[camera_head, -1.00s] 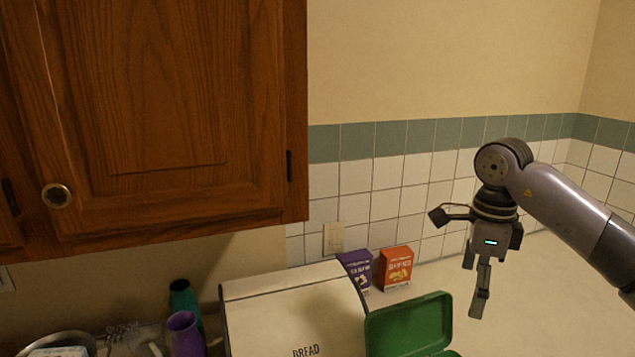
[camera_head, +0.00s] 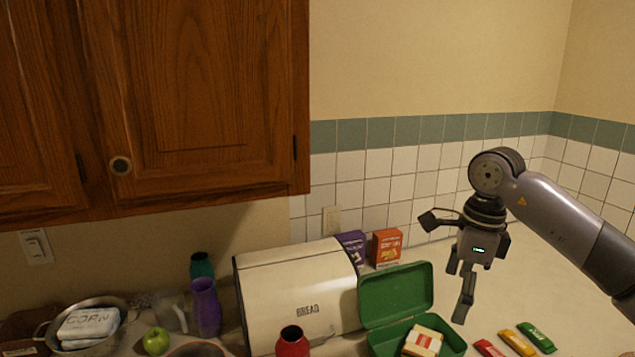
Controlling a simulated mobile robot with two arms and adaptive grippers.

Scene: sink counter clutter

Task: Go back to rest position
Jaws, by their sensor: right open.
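My right gripper (camera_head: 463,288) hangs above the right part of the counter with its fingers pointing down. It is open with nothing between its fingers. Its arm comes in from the right edge. The gripper is to the right of the open green box (camera_head: 395,292) and above several bars on the counter. My left gripper is not in the head view.
A bread box (camera_head: 290,280) stands mid-counter, with purple (camera_head: 353,247) and orange (camera_head: 386,247) boxes behind it. Red (camera_head: 488,348), yellow (camera_head: 518,342) and green (camera_head: 537,336) bars lie right. A cabinet (camera_head: 200,110) overhangs the left side.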

